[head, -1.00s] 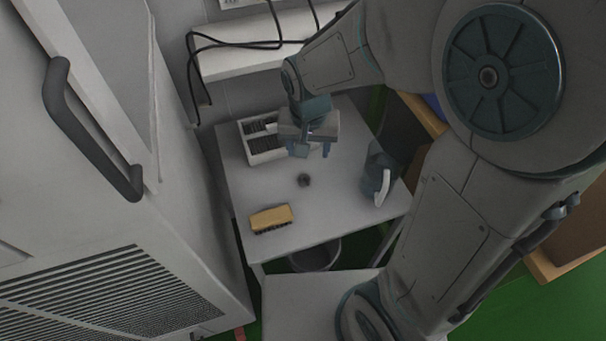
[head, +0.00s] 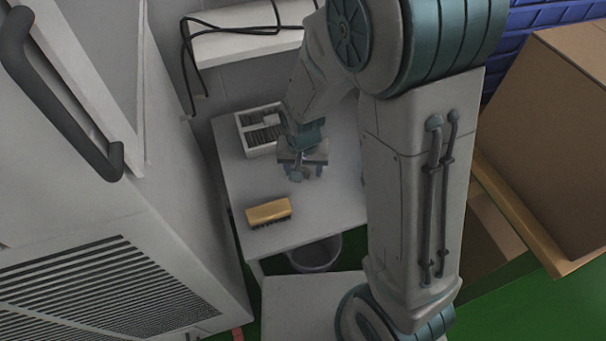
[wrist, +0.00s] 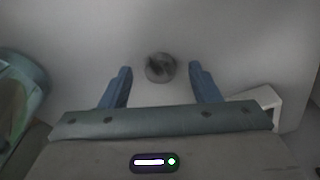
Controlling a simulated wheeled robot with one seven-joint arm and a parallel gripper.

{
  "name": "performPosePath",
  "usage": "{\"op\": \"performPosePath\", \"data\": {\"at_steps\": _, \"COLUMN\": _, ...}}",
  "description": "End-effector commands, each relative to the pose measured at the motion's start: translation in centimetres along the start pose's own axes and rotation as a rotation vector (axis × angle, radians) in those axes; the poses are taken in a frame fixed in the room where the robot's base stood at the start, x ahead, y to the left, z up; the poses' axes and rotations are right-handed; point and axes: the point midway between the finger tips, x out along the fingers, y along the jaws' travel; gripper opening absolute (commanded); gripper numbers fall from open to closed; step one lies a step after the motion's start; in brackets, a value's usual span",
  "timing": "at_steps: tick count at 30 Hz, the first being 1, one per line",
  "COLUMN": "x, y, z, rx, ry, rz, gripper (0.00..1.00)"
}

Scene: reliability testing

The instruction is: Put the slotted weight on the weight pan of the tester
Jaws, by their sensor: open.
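A small, round, dark grey piece, which looks like the slotted weight (wrist: 160,68), lies on the pale table top. In the wrist view it sits between the lines of my two fingers, just beyond their tips. My gripper (head: 307,174) is open and empty, above the middle of the table; its two blue fingers (wrist: 160,80) stand wide apart in the wrist view. In the head view the gripper covers the weight. I cannot make out the tester or its weight pan in these frames.
A white tray with dark slots (head: 241,135) stands behind my gripper at the left. A yellow brush (head: 268,211) lies near the table's front left. A grey bin (head: 316,256) stands below the front edge. A cardboard box (head: 560,120) is at the right. A grey-green rounded object (wrist: 22,95) is at the wrist view's left.

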Motion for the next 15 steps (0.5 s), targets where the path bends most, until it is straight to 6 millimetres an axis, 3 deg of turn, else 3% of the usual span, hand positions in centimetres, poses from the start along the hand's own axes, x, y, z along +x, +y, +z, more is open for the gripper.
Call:
{"op": "performPosePath", "data": {"at_steps": 8, "x": 0.44, "y": -0.01, "z": -0.01, "rx": 0.000, "ry": 0.001, "rz": -0.001, "gripper": 0.56}}
{"op": "performPosePath", "data": {"at_steps": 14, "x": 0.43, "y": -0.01, "z": -0.01, "rx": 0.000, "ry": 0.001, "rz": -0.001, "gripper": 0.06}}
{"op": "performPosePath", "data": {"at_steps": 15, "x": 0.43, "y": -0.01, "z": -0.01, "rx": 0.000, "ry": 0.001, "rz": -0.001, "gripper": 0.06}}
